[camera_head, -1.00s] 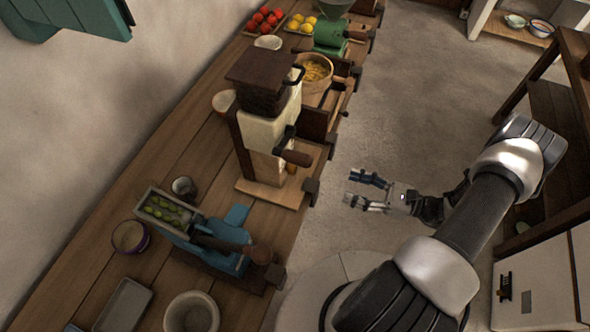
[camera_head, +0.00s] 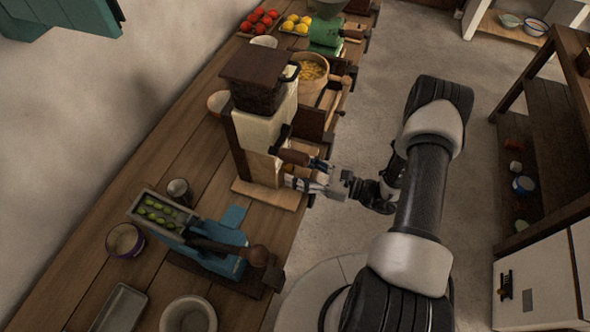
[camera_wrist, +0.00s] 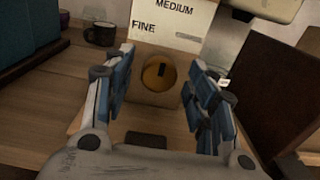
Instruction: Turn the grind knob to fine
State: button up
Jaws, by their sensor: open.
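The grinder (camera_head: 262,135) is a tall cream and wood machine with a dark hopper, standing on a wooden base at the counter's front edge. Its grind knob (camera_wrist: 158,73), round and brass-orange with a dark pointer mark, shows in the wrist view on the front panel (camera_wrist: 172,25). The pointer mark is near upright. The labels FINE and MEDIUM are printed above, FINE to the upper left. My gripper (camera_head: 302,173) is open in front of the grinder; in the wrist view its blue fingers lie left and right of the knob, apart from it. The knob is hidden in the head view.
A dark mug (camera_wrist: 100,34) stands left of the grinder. A blue press (camera_head: 222,240) is nearer on the counter, and a wooden tub (camera_head: 311,78) stands beyond.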

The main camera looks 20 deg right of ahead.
jog(key=shift+w+a, duration=0.35)
jog(key=shift+a, duration=0.15)
jog(key=shift+c, duration=0.5)
jog(key=c, duration=0.9)
